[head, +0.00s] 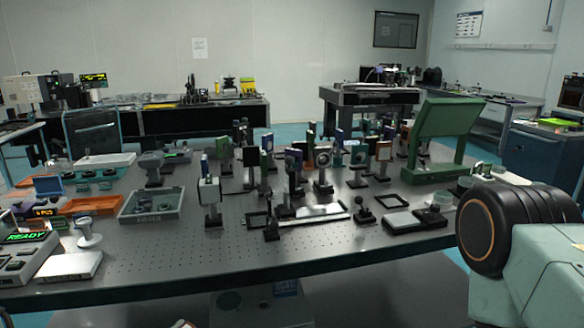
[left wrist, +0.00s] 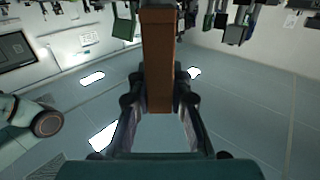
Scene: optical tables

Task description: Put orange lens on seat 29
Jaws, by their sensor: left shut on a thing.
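My left gripper (left wrist: 159,88) shows in the left wrist view, its two fingers shut on a long orange-brown piece, the orange lens (left wrist: 160,50). The piece runs from between the fingers to the top edge of the picture. Its lens face is not visible from here. My left gripper is outside the head view. In the head view the optical table (head: 180,262) bears many posts and mounts; no seat number 29 can be read. My right gripper is not in view.
Crowded mounts fill the table's middle, including a white-faced one (head: 209,192). A grey tray (head: 152,204) and an orange tray (head: 91,205) stand left, a green stand (head: 436,135) right. The perforated front strip is clear. My own arm part is at the right edge.

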